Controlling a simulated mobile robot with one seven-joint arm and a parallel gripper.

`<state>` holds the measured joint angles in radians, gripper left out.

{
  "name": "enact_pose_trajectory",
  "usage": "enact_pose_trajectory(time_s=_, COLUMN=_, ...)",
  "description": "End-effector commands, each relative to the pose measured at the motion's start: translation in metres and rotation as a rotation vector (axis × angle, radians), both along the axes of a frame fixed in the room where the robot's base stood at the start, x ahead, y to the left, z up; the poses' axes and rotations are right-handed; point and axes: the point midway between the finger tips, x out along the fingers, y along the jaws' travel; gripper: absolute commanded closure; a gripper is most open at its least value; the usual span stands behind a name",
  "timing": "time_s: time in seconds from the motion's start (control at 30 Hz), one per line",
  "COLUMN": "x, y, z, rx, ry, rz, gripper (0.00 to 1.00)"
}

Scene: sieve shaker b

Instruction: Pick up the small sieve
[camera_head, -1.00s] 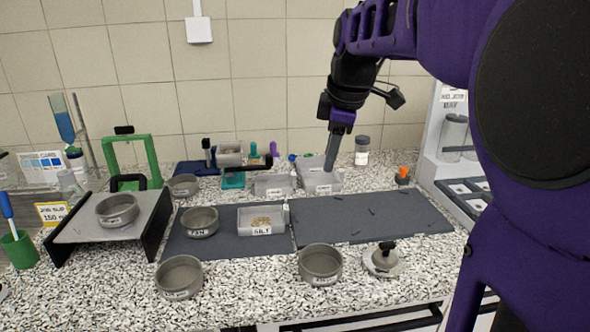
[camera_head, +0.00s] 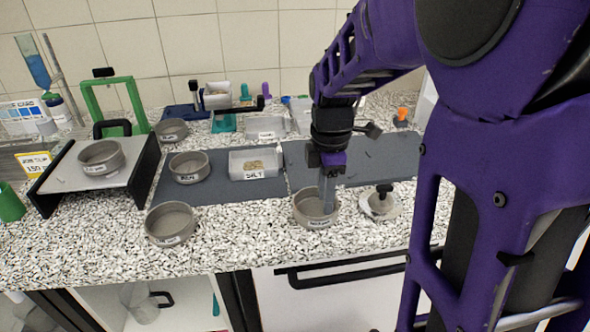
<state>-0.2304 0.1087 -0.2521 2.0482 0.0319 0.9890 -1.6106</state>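Several round grey metal sieves with white labels are in view, and I cannot tell which one the task calls small. One sieve (camera_head: 303,208) stands at the front middle of the speckled counter. My gripper (camera_head: 327,207) points down over this sieve, its fingers at or inside the right part of the rim; contact is unclear. The fingers overlap from this side, so their opening is hidden. Other sieves are at the front left (camera_head: 170,224), on the dark mat (camera_head: 189,168), on the raised plate (camera_head: 101,157) and at the back (camera_head: 171,130).
A lidded round piece with a black knob (camera_head: 381,201) stands close right of my gripper. A clear tray labelled SILT (camera_head: 254,165) is on the mat. A green frame (camera_head: 115,103) stands at back left. Bare counter lies between the two front sieves.

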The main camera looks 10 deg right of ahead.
Motion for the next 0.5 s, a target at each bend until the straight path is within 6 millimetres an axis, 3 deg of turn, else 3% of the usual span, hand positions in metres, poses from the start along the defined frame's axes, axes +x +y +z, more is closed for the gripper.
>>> enact_pose_trajectory(time_s=0.17, x=-0.001, y=0.000, z=-0.012, rx=0.000, ry=0.001, rz=-0.001, gripper=0.60)
enact_pose_trajectory(time_s=0.5, x=-0.006, y=0.003, z=-0.057, rx=0.000, ry=0.002, rz=-0.002, gripper=0.60)
